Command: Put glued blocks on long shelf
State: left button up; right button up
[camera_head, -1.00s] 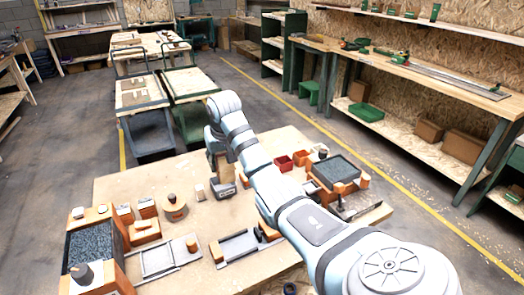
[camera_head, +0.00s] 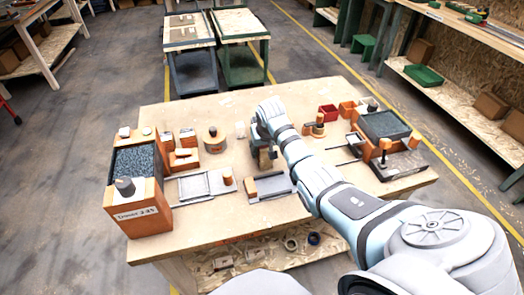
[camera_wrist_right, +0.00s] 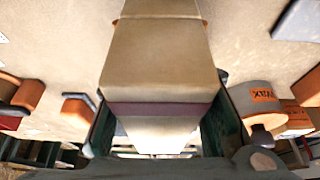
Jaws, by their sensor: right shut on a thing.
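My right gripper (camera_wrist_right: 160,135) is shut on the glued blocks (camera_wrist_right: 160,60). In the right wrist view they are pale wooden pieces with a dark purplish seam across them, between the two dark green fingers. In the head view my right gripper (camera_head: 264,158) points down over the middle of the wooden table, and the blocks are mostly hidden by it and the arm. A long wooden shelf (camera_head: 455,100) runs below the bench along the right side, beyond the yellow floor line. My left gripper is out of view.
The table (camera_head: 240,95) carries an orange-sided box (camera_head: 149,222) at left, a round wooden pot (camera_head: 214,140), metal trays, a red bin (camera_head: 327,113) and a dark tray (camera_head: 384,124) at right. Two carts (camera_head: 245,60) stand behind. A green bin (camera_head: 424,76) and cardboard boxes occupy the long shelf.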

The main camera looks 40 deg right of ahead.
jog(key=shift+d+f, duration=0.1)
jog(key=shift+f, duration=0.25)
jog(key=o, duration=1.2)
